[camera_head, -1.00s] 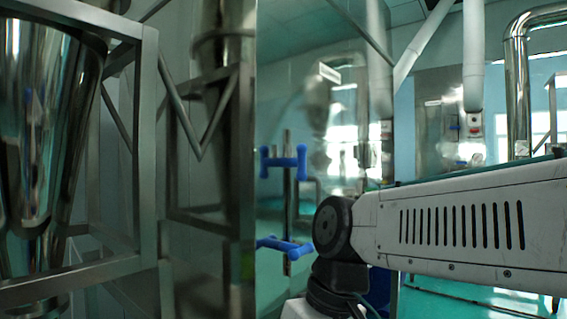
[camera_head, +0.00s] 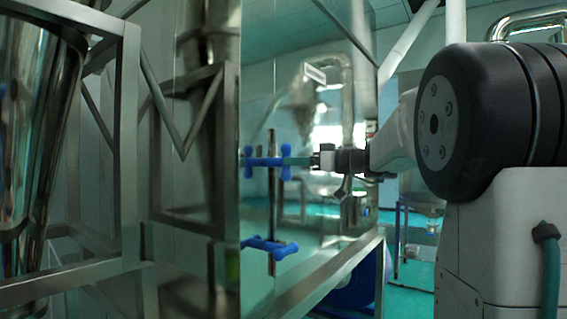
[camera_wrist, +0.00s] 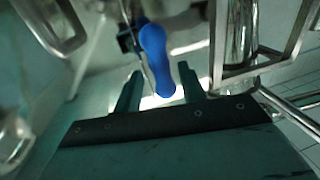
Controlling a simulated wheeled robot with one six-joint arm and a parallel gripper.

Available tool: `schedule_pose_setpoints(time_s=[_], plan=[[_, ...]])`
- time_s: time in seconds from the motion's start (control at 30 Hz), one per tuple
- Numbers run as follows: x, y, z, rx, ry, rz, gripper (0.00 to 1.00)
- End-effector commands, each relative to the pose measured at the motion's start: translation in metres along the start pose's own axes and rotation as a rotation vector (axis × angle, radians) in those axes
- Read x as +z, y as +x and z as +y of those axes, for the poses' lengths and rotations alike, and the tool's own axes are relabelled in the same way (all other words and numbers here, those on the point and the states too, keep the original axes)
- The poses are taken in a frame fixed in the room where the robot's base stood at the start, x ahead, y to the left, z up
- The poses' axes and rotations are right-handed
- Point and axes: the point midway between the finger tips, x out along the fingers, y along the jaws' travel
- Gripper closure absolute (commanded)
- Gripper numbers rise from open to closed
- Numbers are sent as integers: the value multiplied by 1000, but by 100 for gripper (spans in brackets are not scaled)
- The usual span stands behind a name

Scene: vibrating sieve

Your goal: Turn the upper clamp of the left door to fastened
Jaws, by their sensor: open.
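In the wrist view, the blue handle (camera_wrist: 153,48) reaches down between the two open fingers (camera_wrist: 160,76) of my gripper, with a gap visible on both sides. I cannot tell whether either finger touches it. The far end of the handle's mount is partly hidden.
A lower blue clamp (camera_head: 270,247) is on the same rod. A grey metal frame (camera_head: 130,150) and a shiny steel hopper (camera_head: 30,130) stand at the left. A metal support frame (camera_head: 345,275) runs below the door panel.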

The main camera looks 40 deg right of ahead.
Motion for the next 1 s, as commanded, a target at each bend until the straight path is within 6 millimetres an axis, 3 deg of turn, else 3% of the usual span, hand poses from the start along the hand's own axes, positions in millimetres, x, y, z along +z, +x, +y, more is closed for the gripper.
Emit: schedule_pose_setpoints(time_s=[0.2,0.57,0.7,0.73,1.0], plan=[[0,29,-1,-3,1,-1,59],[0,35,-1,-1,1,-2,59],[0,35,-1,-1,2,-2,95],[0,35,-1,-1,2,-2,100],[1,35,-1,-1,17,0,100]])
